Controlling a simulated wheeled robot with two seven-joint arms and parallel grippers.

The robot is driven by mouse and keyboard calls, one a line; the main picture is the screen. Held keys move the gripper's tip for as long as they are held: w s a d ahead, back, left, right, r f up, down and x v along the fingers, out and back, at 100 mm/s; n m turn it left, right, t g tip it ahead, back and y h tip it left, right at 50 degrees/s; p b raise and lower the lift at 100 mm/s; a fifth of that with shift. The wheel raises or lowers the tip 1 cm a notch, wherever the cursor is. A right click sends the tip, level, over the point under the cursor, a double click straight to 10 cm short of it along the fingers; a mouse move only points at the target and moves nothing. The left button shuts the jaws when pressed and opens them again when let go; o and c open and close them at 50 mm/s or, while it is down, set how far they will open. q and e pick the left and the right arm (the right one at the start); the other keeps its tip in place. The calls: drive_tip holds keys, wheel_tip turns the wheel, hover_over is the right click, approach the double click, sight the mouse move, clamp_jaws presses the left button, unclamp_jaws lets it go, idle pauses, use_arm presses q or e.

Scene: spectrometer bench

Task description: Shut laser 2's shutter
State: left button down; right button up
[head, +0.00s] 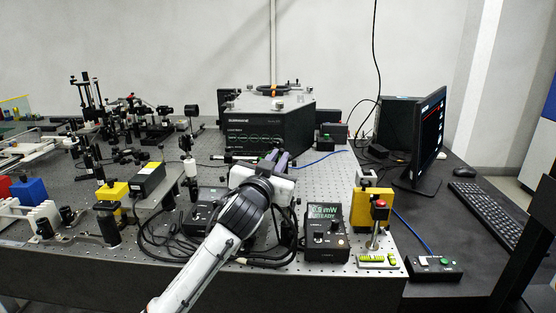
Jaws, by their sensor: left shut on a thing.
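My left gripper (277,158) reaches over the middle of the bench, its fingers pointing away, just in front of the black spectrometer housing (268,129). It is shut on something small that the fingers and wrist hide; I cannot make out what. I cannot read any label that marks laser 2 or its shutter. A yellow and black box (148,178) sits left of my arm. A blue box (29,191) stands at the far left. My right gripper is not in view.
A power meter (327,233) reading mW stands right of my wrist, with a yellow post unit with a red button (378,210) beside it. Optics mounts crowd the back left. A monitor (427,135) and keyboard (487,208) are at right.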

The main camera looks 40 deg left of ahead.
use_arm(q)
drive_tip(key=shift+s+a+f+n+b, duration=0.2)
drive_tip(key=shift+n+b, duration=0.15)
drive_tip(key=shift+n, duration=0.35)
drive_tip(key=shift+a+r+n, duration=0.15)
drive_tip(key=shift+a+n, duration=0.05)
drive_tip(key=shift+n, duration=0.2)
drive_tip(key=c, duration=1.8)
unclamp_jaws()
drive_tip(key=shift+o, duration=0.2)
drive_tip(key=shift+s, duration=0.1)
drive_tip(key=v, duration=0.4)
drive_tip(key=b+v, duration=0.1)
drive_tip(key=v, duration=0.4)
drive_tip(key=shift+f, duration=0.2)
drive_tip(key=shift+s+d, duration=0.25)
drive_tip(key=shift+s, duration=0.3)
